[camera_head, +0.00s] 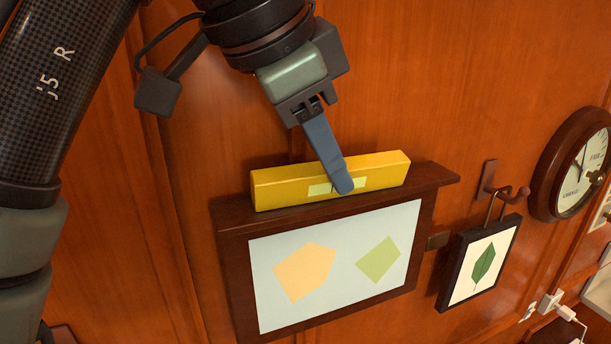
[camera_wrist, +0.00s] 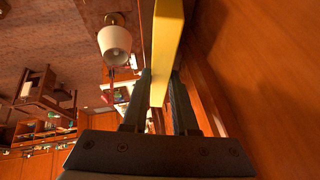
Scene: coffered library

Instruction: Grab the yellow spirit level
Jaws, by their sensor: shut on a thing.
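The yellow spirit level (camera_head: 385,171) lies along the top ledge of a dark wood picture frame on the wall. It is a long yellow bar with a pale green window near its middle. My gripper (camera_head: 343,188) comes down from above, with one blue-grey finger over the front face of the level at its middle. In the wrist view the level (camera_wrist: 166,45) stands between the two dark fingers (camera_wrist: 158,92), and the gripper is shut on it. The far finger is hidden behind the level in the head view. I cannot tell whether the level is clear of the ledge.
The dark framed picture (camera_head: 228,262) with an orange and a green shape hangs below the level. A small leaf picture (camera_head: 463,292) hangs from a hook at right, near a round clock (camera_head: 545,170). A plug (camera_head: 552,304) sits lower right. The wood wall (camera_head: 420,80) above is bare.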

